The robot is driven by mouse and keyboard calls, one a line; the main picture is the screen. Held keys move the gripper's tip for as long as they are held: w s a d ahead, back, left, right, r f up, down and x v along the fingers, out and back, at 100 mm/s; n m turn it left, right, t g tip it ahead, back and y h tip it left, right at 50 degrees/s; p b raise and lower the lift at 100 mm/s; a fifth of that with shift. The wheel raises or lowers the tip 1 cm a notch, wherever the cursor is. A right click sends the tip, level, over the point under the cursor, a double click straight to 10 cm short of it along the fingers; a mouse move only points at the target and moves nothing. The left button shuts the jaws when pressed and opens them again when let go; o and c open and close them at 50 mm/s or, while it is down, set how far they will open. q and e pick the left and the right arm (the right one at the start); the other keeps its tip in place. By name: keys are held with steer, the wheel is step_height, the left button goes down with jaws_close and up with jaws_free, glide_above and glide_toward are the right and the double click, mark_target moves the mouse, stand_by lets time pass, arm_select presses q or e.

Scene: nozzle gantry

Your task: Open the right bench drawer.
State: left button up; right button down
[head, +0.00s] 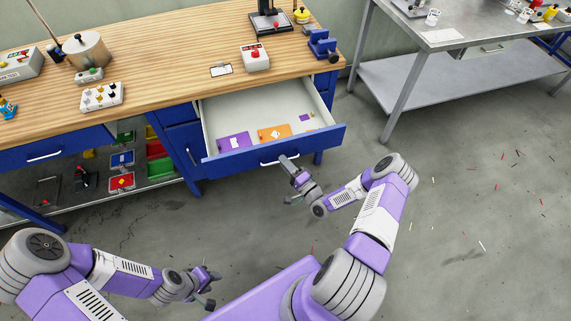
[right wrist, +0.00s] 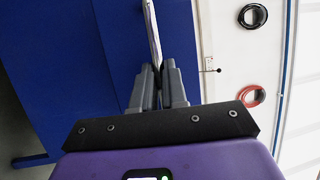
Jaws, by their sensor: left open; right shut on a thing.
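The right bench drawer (head: 325,137) has a blue front and stands pulled well out of the wooden-topped bench (head: 160,40). Its white inside shows a purple item (head: 233,142), an orange item (head: 273,132) and a small purple piece (head: 306,117). My right gripper (head: 288,165) is at the drawer's front, shut on its silver handle (head: 268,162). In the right wrist view the fingers (right wrist: 158,88) close around the handle bar (right wrist: 152,35), with the blue front beside it. My left gripper (head: 207,288) is open and empty, low over the floor, away from the bench.
Another blue drawer (head: 60,150) at the bench's left is shut. A steel table (head: 470,65) stands at the right. The floor at right is clear but for small scraps.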

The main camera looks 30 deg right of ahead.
mark_target(282, 153)
steer(key=w+b, duration=0.2)
steer(key=w+d+b, duration=0.1)
steer(key=w+b, duration=0.1)
steer(key=w, duration=0.1)
steer(key=shift+w+d, duration=0.15)
steer(key=shift+w, duration=0.05)
steer(key=c, duration=1.2)
jaws_free()
steer(key=shift+o, duration=0.2)
steer(key=v, duration=0.7)
steer(key=shift+s+p, duration=0.3)
steer(key=shift+p, duration=0.15)
